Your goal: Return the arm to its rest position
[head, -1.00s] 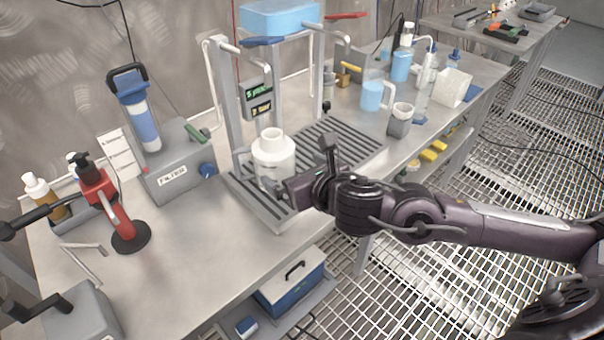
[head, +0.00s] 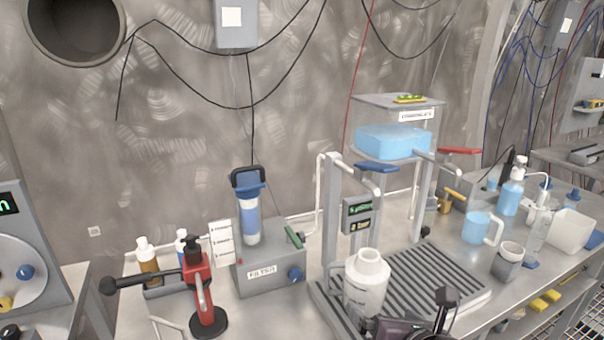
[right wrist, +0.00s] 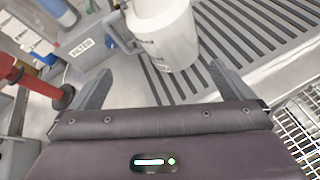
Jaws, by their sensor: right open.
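My right gripper (head: 372,324) shows at the bottom edge of the head view, with most of its arm out of the frame. It is close in front of a white jug (head: 366,282) that stands upright on a slatted tray (head: 440,278). In the right wrist view my right gripper's (right wrist: 160,68) two fingers are spread apart with nothing held between them. The jug (right wrist: 166,32) lies just beyond the fingertips, its handle toward the left. I cannot tell whether a finger touches it. My left gripper is out of view.
A dispenser frame (head: 335,215) with a blue tank (head: 393,141) rises behind the jug. A filter unit (head: 268,272) and a red press (head: 205,295) stand left of it. A blue pitcher (head: 476,228) and grey cup (head: 508,262) stand to the right.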

